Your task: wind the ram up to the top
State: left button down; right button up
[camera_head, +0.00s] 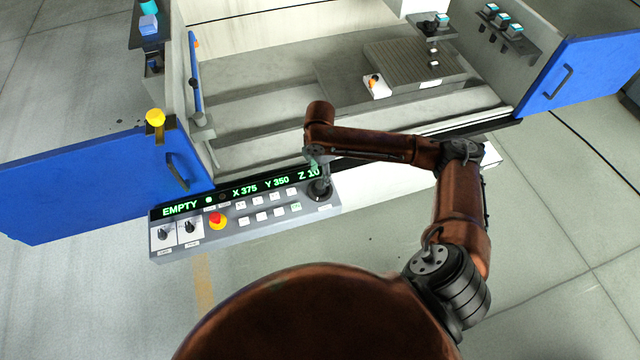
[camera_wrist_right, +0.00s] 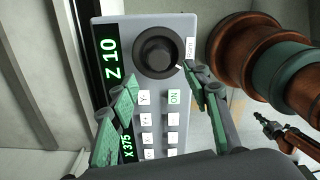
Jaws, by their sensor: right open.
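A round black knob (camera_head: 319,191) sits at the right end of the grey control panel (camera_head: 245,232). In the right wrist view the knob (camera_wrist_right: 157,52) has a label beside it that seems to read Ram. The display (camera_head: 240,192) reads EMPTY, X 375, Y 350 and Z 10. My right gripper (camera_head: 323,174) hangs over the panel by the knob. In the wrist view its green-padded fingers (camera_wrist_right: 161,77) are apart, with nothing between them, and the knob lies just beyond the tips. I cannot tell whether they touch it.
A red emergency button (camera_head: 217,220), two small dials (camera_head: 188,228) and several white keys are on the same panel. Blue doors stand open at left (camera_head: 90,190) and right (camera_head: 580,75). A yellow knob (camera_head: 155,117) tops the left door. The ribbed block (camera_head: 415,62) is inside.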

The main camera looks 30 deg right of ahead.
aim_at(320, 185)
jog(key=shift+d, duration=0.2)
pick_arm(q)
jog(key=shift+s+f, duration=0.3)
jog(key=shift+s, duration=0.05)
pick_arm(e)
notch_tip(320, 185, down, 8)
jog(key=shift+r, duration=0.25)
jog(key=shift+c, duration=0.4)
jog(key=c, duration=1.1)
pick_arm(q)
jog(key=shift+r, duration=0.15)
pick_arm(e)
jog(key=n+p, duration=0.2)
jog(key=shift+r+n+p, duration=0.25)
jog(key=shift+n+p, duration=0.05)
jog(key=shift+n, duration=0.1)
pick_arm(q)
jog(key=shift+w+r+p, duration=0.15)
jog(key=shift+r+p, duration=0.5)
jog(key=shift+r, duration=0.7)
jog(key=shift+w+r+p, duration=0.15)
jog(key=shift+r+p, duration=0.45)
jog(key=shift+r, duration=0.7)
pick_arm(e)
jog(key=shift+f+n, duration=0.15)
jog(key=shift+n, duration=1.55)
